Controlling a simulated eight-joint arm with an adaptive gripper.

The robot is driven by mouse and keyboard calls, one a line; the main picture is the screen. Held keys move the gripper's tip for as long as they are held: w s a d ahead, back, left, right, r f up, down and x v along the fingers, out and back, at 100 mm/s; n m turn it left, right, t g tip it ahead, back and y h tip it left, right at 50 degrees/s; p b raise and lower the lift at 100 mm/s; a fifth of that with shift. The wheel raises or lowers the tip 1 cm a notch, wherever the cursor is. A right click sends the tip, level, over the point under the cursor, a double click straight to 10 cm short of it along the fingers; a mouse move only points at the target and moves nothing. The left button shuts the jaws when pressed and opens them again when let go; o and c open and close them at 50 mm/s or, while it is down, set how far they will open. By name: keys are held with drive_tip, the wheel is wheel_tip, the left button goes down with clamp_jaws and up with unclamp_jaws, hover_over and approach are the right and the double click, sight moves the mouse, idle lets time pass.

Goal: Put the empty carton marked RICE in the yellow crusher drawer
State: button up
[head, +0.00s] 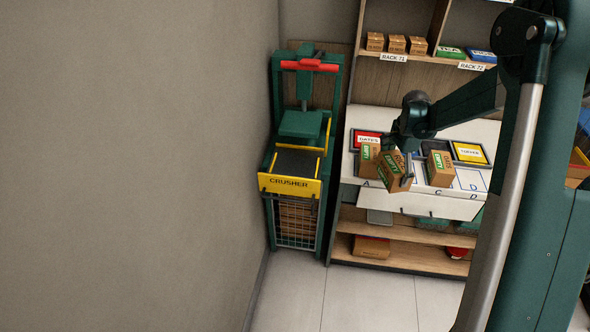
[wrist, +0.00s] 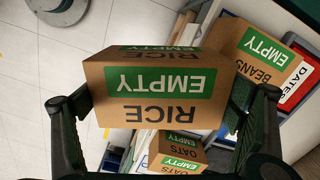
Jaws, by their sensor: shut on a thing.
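The carton marked RICE (wrist: 150,85) is brown with a green EMPTY label. It fills the middle of the wrist view, between the two fingers of my gripper (wrist: 163,102), which is shut on it. In the head view the carton (head: 391,172) hangs tilted from my gripper (head: 408,168) over the front of the white worktop. The yellow crusher drawer (head: 290,186), marked CRUSHER, is to the left on the green crusher frame. Its dark inside shows from above, with no carton visible in it.
A BEANS carton (wrist: 258,58) stands close beside the held carton, by the DATES tray (head: 369,140). An OATS carton (wrist: 178,150) also stands near; it shows at the right in the head view (head: 441,168). A red handle (head: 310,65) tops the crusher. The floor (head: 340,295) in front is clear.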

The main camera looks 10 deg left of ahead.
drive_tip(key=s+d+f+n+b, duration=0.3)
drive_tip(key=s+f+n+b, duration=0.25)
drive_tip(key=f, duration=0.35)
drive_tip(key=s+d+f+n+b, duration=0.2)
drive_tip(key=s+f+n+b, duration=0.35)
drive_tip(key=f, duration=0.45)
wheel_tip(320, 180, up, 16)
drive_tip(key=n+p, duration=0.3)
drive_tip(key=p, duration=0.3)
hover_over(295, 166)
drive_tip(key=shift+s+f, duration=0.1)
drive_tip(key=shift+f, duration=0.15)
drive_tip(key=shift+f, duration=1.85)
drive_tip(key=shift+f, duration=2)
